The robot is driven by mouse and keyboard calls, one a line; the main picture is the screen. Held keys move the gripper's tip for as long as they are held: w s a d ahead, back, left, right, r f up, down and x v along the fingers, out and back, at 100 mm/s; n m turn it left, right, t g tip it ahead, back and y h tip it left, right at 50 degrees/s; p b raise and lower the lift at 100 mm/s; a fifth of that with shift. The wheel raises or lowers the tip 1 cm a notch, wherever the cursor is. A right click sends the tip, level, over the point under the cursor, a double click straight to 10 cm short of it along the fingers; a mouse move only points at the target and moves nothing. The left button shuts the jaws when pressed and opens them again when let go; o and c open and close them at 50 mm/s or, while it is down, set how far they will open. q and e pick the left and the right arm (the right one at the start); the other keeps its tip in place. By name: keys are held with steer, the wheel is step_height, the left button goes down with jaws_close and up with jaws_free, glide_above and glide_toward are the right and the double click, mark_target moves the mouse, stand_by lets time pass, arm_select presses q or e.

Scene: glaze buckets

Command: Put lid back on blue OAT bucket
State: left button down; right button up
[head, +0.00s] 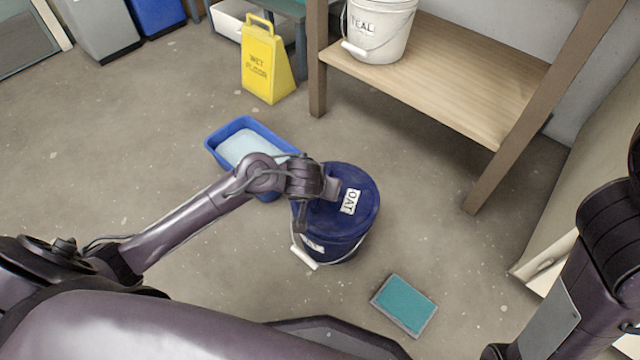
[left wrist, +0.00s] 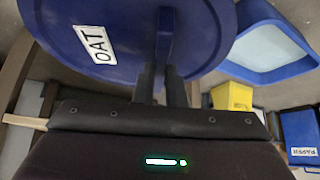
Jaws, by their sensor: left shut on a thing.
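The blue lid (head: 362,186) with a white OAT label lies over the top of the blue OAT bucket (head: 335,246), which stands upright on the floor. I cannot tell whether the lid is seated on the rim or just above it. My left gripper (head: 328,188) is shut on the raised handle of the lid. In the left wrist view, the fingers of the left gripper (left wrist: 162,84) pinch the handle in the middle of the lid (left wrist: 125,55). The bucket's wire bail with its white grip (head: 304,258) hangs down at the front. My right arm shows at the right, its gripper out of frame.
A blue tub (head: 215,143) with pale contents stands just behind the bucket to the left. A wooden shelf (head: 450,85) holds a white TEAL bucket (head: 378,30). A yellow wet floor sign (head: 266,62) stands behind. The left floor is clear.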

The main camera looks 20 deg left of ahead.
stand_by(0.3)
arm_select(q)
steer(key=c, duration=0.9)
jaws_free()
